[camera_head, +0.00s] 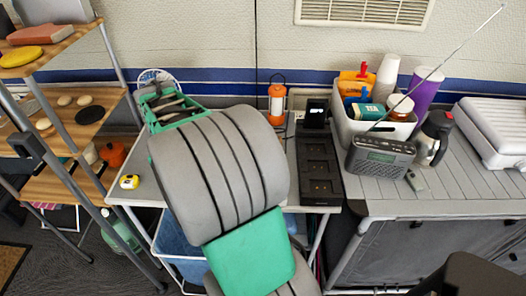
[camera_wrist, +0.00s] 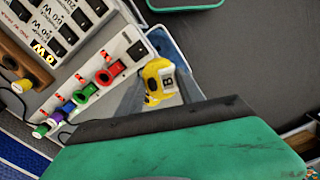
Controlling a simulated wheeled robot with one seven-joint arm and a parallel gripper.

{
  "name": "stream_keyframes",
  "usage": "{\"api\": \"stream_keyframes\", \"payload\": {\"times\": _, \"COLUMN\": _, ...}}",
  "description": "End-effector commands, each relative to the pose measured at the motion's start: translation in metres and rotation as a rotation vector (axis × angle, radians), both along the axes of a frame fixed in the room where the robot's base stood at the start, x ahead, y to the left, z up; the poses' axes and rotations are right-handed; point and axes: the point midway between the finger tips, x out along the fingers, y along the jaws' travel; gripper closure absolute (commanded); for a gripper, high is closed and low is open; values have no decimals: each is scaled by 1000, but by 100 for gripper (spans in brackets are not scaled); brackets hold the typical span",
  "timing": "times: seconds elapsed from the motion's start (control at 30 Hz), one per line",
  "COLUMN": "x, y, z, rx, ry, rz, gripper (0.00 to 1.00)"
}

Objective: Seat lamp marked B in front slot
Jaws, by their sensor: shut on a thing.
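The yellow lamp marked B (camera_wrist: 158,70) shows in the wrist view, with its lettered pale face turned toward the camera. My gripper (camera_wrist: 156,93) is shut on it; its grey fingers flank the lamp. A long black dock (camera_head: 320,190) with several slots lies front to back on the white table. A black device with a lit screen (camera_head: 315,113) stands at its back end. The front part of the dock looks empty.
A small yellow item (camera_head: 129,181) sits on the table's left. An orange lantern (camera_head: 277,100), a grey radio (camera_head: 380,158) and a white caddy (camera_head: 345,125) stand near the dock. The wrist view shows a power strip (camera_wrist: 130,45) with coloured plugs. A blue bin (camera_head: 178,245) is below.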

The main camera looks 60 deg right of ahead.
Motion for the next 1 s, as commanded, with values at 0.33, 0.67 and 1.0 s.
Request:
{"api": "stream_keyframes", "payload": {"times": 0.33, "x": -151, "y": -182, "z": 17, "rx": 2, "ry": 1, "rz": 195, "gripper": 92}}
{"api": "stream_keyframes", "payload": {"times": 0.67, "x": -304, "y": -241, "z": 20, "rx": 0, "ry": 0, "rz": 358, "gripper": 92}}
{"api": "stream_keyframes", "payload": {"times": 1.0, "x": -321, "y": -244, "z": 3, "rx": 0, "ry": 0, "rz": 385, "gripper": 92}}
